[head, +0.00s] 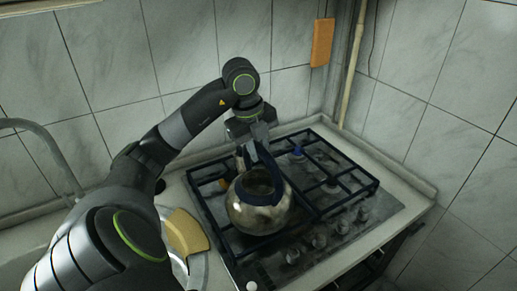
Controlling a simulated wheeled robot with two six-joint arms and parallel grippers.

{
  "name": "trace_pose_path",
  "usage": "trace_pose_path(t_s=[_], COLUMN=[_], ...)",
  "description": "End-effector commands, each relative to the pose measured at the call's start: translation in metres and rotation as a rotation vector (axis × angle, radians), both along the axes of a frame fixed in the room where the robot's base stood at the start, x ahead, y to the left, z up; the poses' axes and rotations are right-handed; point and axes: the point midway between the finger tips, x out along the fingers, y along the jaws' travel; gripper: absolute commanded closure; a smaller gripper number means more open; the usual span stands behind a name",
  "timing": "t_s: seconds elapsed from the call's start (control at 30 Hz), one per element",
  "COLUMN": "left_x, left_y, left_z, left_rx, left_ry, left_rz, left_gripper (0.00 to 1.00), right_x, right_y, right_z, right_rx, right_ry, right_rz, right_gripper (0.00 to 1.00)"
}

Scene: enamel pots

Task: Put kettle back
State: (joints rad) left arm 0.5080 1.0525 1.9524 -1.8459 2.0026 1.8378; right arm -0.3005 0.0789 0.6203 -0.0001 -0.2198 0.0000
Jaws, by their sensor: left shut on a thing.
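The kettle (258,211) is a round, shiny metal pot with a dark blue handle arched over its top. It is at the front left part of the gas stove (357,214); I cannot tell whether it rests on the grate or hangs just above it. My left gripper (256,143) comes down from above and is shut on the kettle's handle. The gripper's fingertips are partly hidden against the handle. My right gripper is not in view.
The stove's dark grate (340,178) is bare on the right. Knobs (318,240) line its front edge. A yellow-tan item (186,231) lies left of the stove. A tiled wall (290,95) stands close behind, with an orange board (322,42) and a pipe (353,65).

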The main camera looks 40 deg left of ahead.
Motion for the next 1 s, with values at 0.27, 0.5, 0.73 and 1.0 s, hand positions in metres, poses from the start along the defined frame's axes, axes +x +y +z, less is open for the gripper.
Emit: trace_pose_path(t_s=[0.27,0.5,0.73,1.0], left_x=[0.0,0.0,-0.002,-0.014], left_y=[0.0,0.0,0.003,0.008], left_z=[-0.001,0.0,0.025,0.087], left_rx=[0.0,0.0,0.004,0.003], left_ry=[0.0,0.0,-0.003,-0.002], left_rz=[0.0,0.0,0.001,0.002], left_gripper=[0.59,0.59,0.59,0.59], right_x=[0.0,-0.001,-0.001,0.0], right_y=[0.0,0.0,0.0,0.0], right_z=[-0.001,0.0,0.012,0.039], right_rx=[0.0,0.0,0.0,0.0], right_ry=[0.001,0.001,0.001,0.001], right_rz=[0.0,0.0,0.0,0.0], right_gripper=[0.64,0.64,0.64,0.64])
